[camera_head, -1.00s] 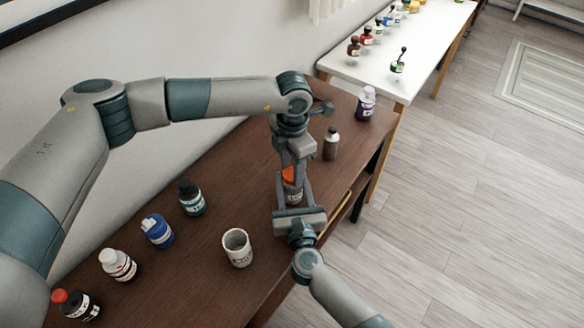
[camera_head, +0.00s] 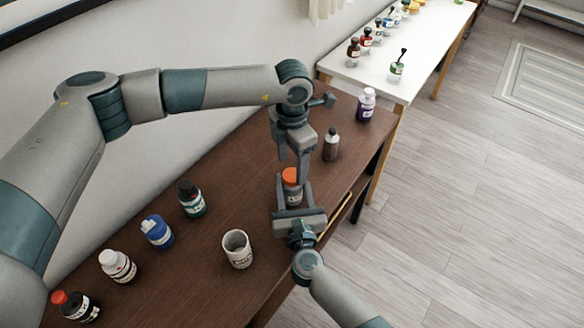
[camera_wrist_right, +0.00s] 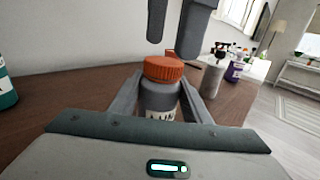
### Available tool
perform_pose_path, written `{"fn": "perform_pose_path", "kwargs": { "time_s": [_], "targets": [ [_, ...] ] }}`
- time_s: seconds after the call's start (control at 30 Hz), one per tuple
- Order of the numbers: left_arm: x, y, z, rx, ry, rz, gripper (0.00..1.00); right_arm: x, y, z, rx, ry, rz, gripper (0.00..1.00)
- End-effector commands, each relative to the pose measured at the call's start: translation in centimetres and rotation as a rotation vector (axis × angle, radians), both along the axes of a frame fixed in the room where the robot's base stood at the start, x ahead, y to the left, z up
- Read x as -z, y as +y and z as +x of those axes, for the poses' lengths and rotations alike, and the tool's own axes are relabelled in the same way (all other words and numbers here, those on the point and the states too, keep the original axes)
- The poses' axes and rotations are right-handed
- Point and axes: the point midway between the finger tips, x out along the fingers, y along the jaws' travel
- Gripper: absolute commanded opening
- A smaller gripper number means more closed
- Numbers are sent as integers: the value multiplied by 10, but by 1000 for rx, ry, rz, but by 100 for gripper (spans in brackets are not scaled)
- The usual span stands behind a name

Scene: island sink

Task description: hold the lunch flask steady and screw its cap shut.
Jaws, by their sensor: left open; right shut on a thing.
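The lunch flask (camera_head: 294,196) is a grey jar with a white label, upright on the brown table; it also shows in the right wrist view (camera_wrist_right: 159,98). Its orange ridged cap (camera_wrist_right: 164,69) sits level on top; I cannot tell how tight it is. My right gripper (camera_head: 295,190) is shut on the flask's body, one finger on each side, below the cap. My left gripper (camera_head: 292,168) points down just above the cap, open and apart from it. Its two dark fingers also show in the right wrist view (camera_wrist_right: 173,45).
A grey-brown bottle (camera_head: 331,145) stands close behind the flask, and a purple bottle (camera_head: 366,105) farther back. A white cup (camera_head: 237,249) and several bottles, including a green-labelled one (camera_head: 192,200), stand to the left. A white table (camera_head: 380,72) with more bottles adjoins.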

Motion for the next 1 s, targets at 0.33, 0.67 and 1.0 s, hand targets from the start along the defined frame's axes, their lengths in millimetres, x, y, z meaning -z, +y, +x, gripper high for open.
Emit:
{"fn": "perform_pose_path", "kwargs": {
  "time_s": [0.33, 0.67, 1.0],
  "targets": [
    [-62, 0, 1, -1, -2, -1, 60, 0, 0, 0, 0, 1, 0, 0],
    [-91, 0, 0, -1, -1, 1, 60, 0, 0, 0, 0, 1, 0, 0],
    [-91, 0, 0, -1, 0, 0, 60, 0, 0, 0, 0, 1, 0, 55]
  ]
}}
